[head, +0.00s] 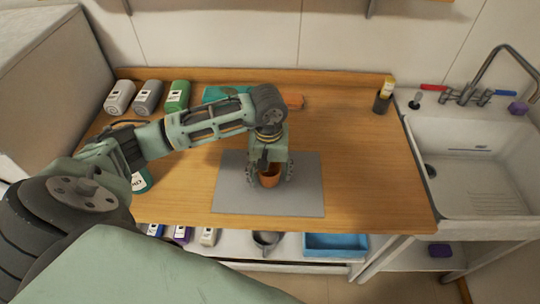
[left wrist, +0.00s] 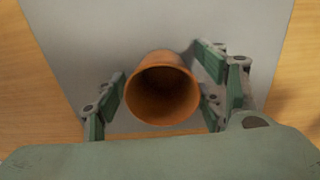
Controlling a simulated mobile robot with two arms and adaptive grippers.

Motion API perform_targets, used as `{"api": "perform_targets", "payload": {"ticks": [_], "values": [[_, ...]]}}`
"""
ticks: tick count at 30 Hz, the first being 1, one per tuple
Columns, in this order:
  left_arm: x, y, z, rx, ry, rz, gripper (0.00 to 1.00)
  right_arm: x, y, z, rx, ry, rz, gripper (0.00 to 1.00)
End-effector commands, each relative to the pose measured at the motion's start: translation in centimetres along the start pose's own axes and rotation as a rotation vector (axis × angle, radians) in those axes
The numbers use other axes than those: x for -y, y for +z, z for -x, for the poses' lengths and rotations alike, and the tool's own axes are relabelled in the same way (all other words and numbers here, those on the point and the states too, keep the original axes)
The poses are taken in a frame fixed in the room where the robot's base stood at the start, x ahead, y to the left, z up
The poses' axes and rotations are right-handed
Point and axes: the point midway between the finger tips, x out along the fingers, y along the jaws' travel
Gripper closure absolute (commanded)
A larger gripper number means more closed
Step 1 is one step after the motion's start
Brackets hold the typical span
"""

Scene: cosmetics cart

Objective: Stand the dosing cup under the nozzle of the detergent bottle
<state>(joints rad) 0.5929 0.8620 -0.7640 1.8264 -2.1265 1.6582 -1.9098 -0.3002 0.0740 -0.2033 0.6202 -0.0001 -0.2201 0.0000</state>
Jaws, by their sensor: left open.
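An orange-brown cup (head: 270,179), likely the dosing cup, stands on the grey mat on the counter. It also shows in the left wrist view (left wrist: 163,88), with its open mouth toward the camera. My left gripper (head: 270,176) is open over the cup, with its fingers on either side of it. I cannot tell whether any finger touches the cup. A green bottle with a white label (head: 141,181) is at the left of the counter, mostly hidden by my left arm; I cannot make out a nozzle or tell whether it is the detergent bottle. My right gripper is not in view.
The grey mat (head: 300,200) is otherwise bare. Several labelled containers, including a green one (head: 178,95), stand at the back left. A dark bottle with a yellowish top (head: 383,96) stands back right, near the sink (head: 470,205). The counter right of the mat is clear.

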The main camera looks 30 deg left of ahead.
Motion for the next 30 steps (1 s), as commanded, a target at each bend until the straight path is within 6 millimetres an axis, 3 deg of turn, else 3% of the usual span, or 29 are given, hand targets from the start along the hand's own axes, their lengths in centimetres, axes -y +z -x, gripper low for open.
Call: {"api": "perform_targets", "payload": {"ticks": [9,11,24,30], "values": [[0.0,0.0,0.5,0.0,0.0,0.0,0.36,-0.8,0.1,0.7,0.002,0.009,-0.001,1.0],[-0.1,-0.1,0.9,-0.003,0.003,0.0,0.36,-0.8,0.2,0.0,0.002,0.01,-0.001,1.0],[-0.1,-0.1,9.7,-0.005,0.004,-0.001,0.36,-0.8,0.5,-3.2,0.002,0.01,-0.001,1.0],[-0.1,0.0,11.9,-0.001,0.002,0.004,0.34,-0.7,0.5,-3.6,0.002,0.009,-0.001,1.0]]}}
